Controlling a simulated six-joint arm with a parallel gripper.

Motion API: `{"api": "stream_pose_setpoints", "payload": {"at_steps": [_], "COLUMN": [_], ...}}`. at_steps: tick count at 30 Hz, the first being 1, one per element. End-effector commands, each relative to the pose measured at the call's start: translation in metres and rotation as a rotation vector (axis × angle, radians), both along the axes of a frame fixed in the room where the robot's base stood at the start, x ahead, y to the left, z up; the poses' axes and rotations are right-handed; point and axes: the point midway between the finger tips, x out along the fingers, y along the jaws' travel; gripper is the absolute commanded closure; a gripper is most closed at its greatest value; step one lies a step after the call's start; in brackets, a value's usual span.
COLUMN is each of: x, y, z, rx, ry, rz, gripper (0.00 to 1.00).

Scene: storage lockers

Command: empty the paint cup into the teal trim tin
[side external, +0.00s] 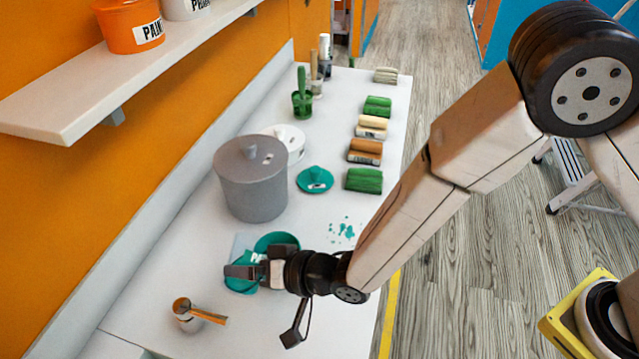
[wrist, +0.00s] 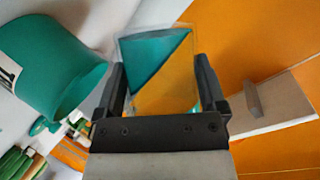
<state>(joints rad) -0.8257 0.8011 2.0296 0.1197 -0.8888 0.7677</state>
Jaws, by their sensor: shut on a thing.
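My gripper (side external: 245,271) is shut on the clear paint cup (side external: 241,243), which shows between the fingers (wrist: 160,85) in the wrist view. The cup holds teal paint (wrist: 158,52); its surface runs slantwise across the cup, parallel to the tin's rim, so the cup is tilted. The open teal trim tin (side external: 278,240) stands on the counter close beside the cup, partly hidden by my gripper. In the wrist view the tin (wrist: 48,60) is at the left, apart from the cup. No stream of paint shows. The tin's inside is mostly hidden.
A large grey lidded pot (side external: 250,185) stands just behind the tin. A teal lid (side external: 315,180) and teal spots (side external: 343,230) lie on the white counter (side external: 185,245). Rollers (side external: 363,180) line the right edge; a shelf (side external: 100,80) overhangs at left.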

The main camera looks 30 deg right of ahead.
Motion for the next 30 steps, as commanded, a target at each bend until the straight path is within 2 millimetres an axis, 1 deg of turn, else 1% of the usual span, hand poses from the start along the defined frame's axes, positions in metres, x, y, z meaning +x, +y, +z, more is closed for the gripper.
{"api": "stream_pose_setpoints", "payload": {"at_steps": [12, 30], "x": [0.0006, 0.0003], "y": [-0.0016, -0.0012], "z": [0.0036, -0.0006], "rx": [0.049, 0.118], "ry": [0.028, 0.071], "rz": [-0.001, 0.000], "gripper": [0.77, 0.77]}}
